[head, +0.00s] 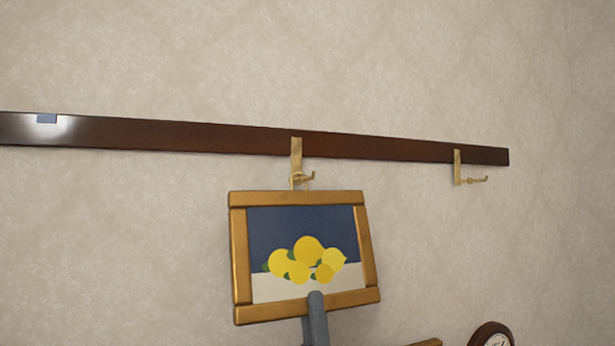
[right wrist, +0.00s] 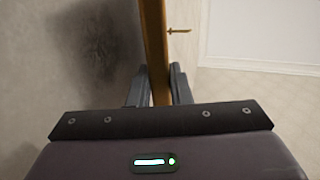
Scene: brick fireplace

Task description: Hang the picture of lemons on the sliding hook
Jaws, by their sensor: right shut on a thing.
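The picture of lemons (head: 305,252), in a gold-brown wooden frame, is held slightly tilted below a dark wooden rail. A brass hook (head: 296,155) hangs on the rail directly above it, and a second brass hook (head: 458,167) hangs farther right. The first hook's prong and a small loop meet at the frame's top edge; I cannot tell whether the loop is over the prong. My right gripper (head: 316,300) is shut on the frame's bottom edge. In the right wrist view, its fingers (right wrist: 159,88) clamp the frame's edge (right wrist: 155,45). My left gripper is out of view.
A round clock (head: 492,336) and a wooden edge (head: 428,343) show at the lower right. The wall either side of the picture is clear.

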